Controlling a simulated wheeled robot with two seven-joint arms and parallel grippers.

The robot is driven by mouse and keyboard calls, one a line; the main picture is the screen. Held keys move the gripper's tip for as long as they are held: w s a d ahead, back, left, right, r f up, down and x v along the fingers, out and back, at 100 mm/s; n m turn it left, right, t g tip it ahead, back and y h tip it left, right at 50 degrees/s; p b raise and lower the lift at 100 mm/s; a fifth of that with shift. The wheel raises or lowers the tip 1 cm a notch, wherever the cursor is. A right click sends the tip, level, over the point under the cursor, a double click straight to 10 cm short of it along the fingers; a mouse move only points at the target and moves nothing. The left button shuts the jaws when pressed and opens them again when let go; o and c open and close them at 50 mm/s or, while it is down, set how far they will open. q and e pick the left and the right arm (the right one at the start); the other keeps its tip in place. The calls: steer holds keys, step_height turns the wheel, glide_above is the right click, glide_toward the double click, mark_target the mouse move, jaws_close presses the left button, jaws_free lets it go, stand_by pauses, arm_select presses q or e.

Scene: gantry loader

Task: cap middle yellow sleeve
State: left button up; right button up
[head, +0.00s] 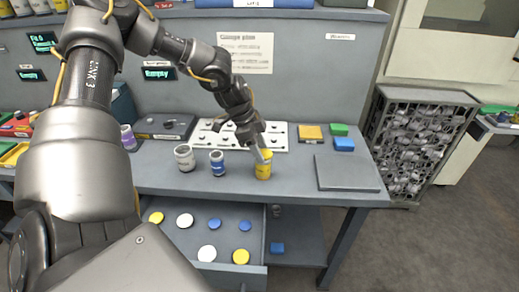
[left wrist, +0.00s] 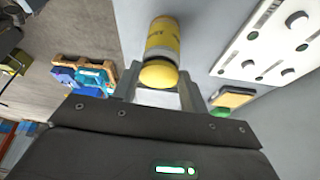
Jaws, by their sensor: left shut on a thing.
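The yellow sleeve (head: 263,170) stands upright on the bench, to the right of the blue sleeve. My left gripper (head: 264,154) is at its top end. In the left wrist view the sleeve (left wrist: 163,38) lies beyond the fingers, and a round yellow cap (left wrist: 158,75) sits between the fingertips of my left gripper (left wrist: 160,82), which is shut on it. The cap is at the near end of the sleeve; whether it is fully seated I cannot tell. My right gripper is not in view.
A grey sleeve (head: 184,158) and a blue sleeve (head: 217,163) stand to the left. An open drawer (head: 225,270) below holds several yellow, white and blue caps. A white plate with holes (head: 279,136) lies behind. A flat grey pad (head: 347,173) lies to the right.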

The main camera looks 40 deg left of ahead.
arm_select(q)
steer(key=shift+s+f, duration=0.1)
steer(key=shift+f, duration=0.05)
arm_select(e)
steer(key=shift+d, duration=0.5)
arm_select(q)
steer(key=o, duration=1)
steer(key=shift+o, duration=0.2)
steer(key=shift+a+r, duration=0.1)
steer(key=shift+r, duration=0.15)
steer(key=b+v, duration=0.1)
steer(key=v, duration=0.9)
steer(key=shift+r, duration=0.15)
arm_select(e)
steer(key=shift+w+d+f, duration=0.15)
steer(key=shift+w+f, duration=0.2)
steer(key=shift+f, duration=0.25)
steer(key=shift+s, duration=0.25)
